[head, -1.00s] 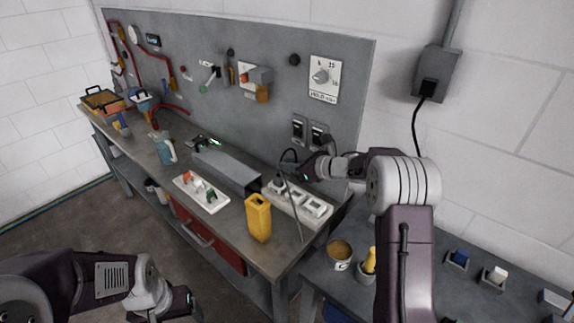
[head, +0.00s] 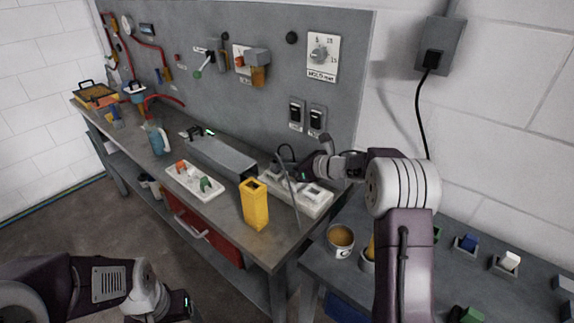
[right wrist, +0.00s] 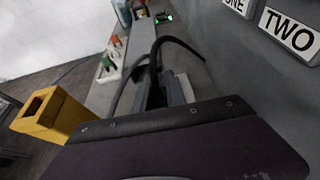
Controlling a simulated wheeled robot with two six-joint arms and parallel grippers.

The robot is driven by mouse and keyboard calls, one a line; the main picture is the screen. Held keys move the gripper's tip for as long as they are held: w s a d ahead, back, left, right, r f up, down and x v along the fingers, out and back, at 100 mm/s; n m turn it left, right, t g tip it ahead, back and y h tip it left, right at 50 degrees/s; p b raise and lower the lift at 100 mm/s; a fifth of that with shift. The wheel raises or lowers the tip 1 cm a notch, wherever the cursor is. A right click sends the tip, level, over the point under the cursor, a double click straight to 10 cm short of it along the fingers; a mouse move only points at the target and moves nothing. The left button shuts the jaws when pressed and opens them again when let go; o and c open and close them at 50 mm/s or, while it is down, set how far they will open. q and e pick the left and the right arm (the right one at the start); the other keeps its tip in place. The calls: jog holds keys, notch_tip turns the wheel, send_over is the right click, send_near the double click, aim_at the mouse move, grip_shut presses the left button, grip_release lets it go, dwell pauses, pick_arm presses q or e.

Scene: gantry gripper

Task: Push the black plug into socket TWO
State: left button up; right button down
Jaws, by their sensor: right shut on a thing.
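My right gripper (head: 298,176) is low over a white socket block (head: 318,208) on the bench and hides part of it. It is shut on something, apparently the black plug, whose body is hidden. A black cable (right wrist: 154,72) loops up beyond the gripper in the right wrist view, and it also shows in the head view (head: 291,178). A TWO label (right wrist: 290,34) is on the grey panel, beside a ONE label (right wrist: 238,4). Two dark fittings (head: 297,113) (head: 316,120) are on the panel above. My left gripper (head: 186,304) is at the bottom left, its jaws unclear.
A yellow open-topped box (head: 255,205) stands left of the socket block, near the bench's front edge. A long grey housing (head: 222,157) and a white tray (head: 188,184) lie farther left. A side table (head: 400,255) holds a can (head: 340,246) and small blocks.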

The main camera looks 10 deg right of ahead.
dwell(0.3)
jog(key=shift+b, duration=0.3)
dwell(0.5)
jog(key=shift+b, duration=0.35)
dwell(0.5)
jog(key=shift+f+b, duration=1.5)
jog(key=shift+b, duration=0.5)
